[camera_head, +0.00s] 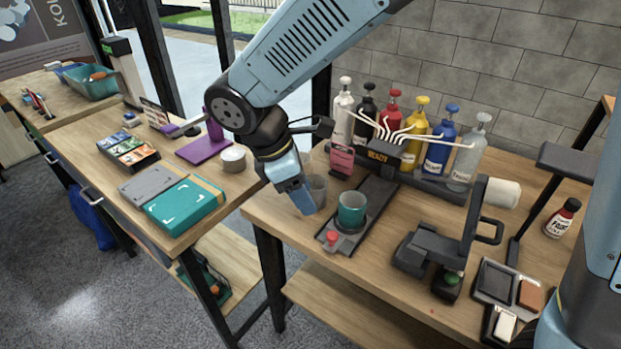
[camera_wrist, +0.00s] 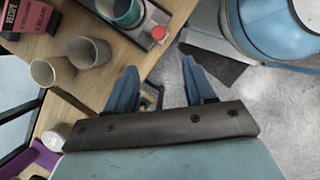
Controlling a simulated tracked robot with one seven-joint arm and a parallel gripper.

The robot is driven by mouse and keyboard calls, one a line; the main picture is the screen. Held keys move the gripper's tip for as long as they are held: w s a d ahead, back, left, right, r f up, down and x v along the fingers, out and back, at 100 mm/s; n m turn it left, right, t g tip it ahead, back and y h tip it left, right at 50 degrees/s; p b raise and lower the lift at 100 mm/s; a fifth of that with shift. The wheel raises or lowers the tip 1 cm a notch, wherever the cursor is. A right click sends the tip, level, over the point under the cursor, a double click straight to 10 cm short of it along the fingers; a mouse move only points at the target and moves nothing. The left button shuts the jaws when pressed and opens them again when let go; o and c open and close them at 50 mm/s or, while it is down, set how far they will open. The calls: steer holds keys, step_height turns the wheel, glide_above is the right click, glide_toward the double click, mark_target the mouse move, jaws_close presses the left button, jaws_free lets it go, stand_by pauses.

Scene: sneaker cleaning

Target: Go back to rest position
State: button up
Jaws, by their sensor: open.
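My gripper (camera_head: 302,196) is above the near left corner of the right table, in front of a grey cup. In the wrist view my gripper (camera_wrist: 157,88) shows two blue fingers spread apart with nothing between them. In that view the fingers point past the table's edge, over the floor. A teal cup (camera_head: 351,211) stands on the dark dispenser base to the right of my gripper; it also shows in the wrist view (camera_wrist: 124,10). A grey cup (camera_head: 317,188) is partly hidden behind my gripper.
A row of colored pump bottles (camera_head: 408,125) stands at the back of the right table (camera_head: 283,213). A dark press-like device (camera_head: 448,250) stands to the right. A pink recipe card (camera_head: 342,159) is near my gripper. A teal box (camera_head: 184,204) lies on the left table.

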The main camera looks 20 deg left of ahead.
steer(key=w+d+r+m, duration=0.2)
steer(key=d+r+m, duration=0.1)
steer(key=d, duration=0.3)
steer(key=w+d+r+m+y, duration=0.1)
steer(key=w+d+r+m, duration=0.1)
steer(key=d, duration=0.4)
steer(key=w+d+r+m+y, duration=0.1)
steer(key=w+d+r+m, duration=0.1)
steer(key=d+r+m, duration=0.2)
steer(key=shift+w+d+r+m, duration=0.15)
steer(key=shift+d+m, duration=0.1)
steer(key=shift+d, duration=0.3)
steer(key=shift+w+d+f+m, duration=0.1)
steer(key=shift+d+m, duration=0.2)
steer(key=shift+d, duration=0.2)
steer(key=shift+w+d+r+m, duration=0.15)
steer(key=shift+d+m, duration=0.1)
steer(key=shift+d, duration=0.3)
steer(key=s+d+r+m+t+y, duration=0.1)
steer(key=s+d+r+m, duration=0.1)
steer(key=d+m, duration=0.4)
steer(key=s+d+r+m+t+y, duration=0.1)
steer(key=d+m, duration=0.5)
steer(key=d, duration=0.6)
steer(key=s+r+t, duration=0.1)
steer(key=s+r, duration=0.1)
steer(key=s, duration=0.1)
steer(key=shift+s+d+m+t, duration=0.2)
steer(key=shift+d+m+t, duration=0.05)
steer(key=shift+m+t, duration=0.05)
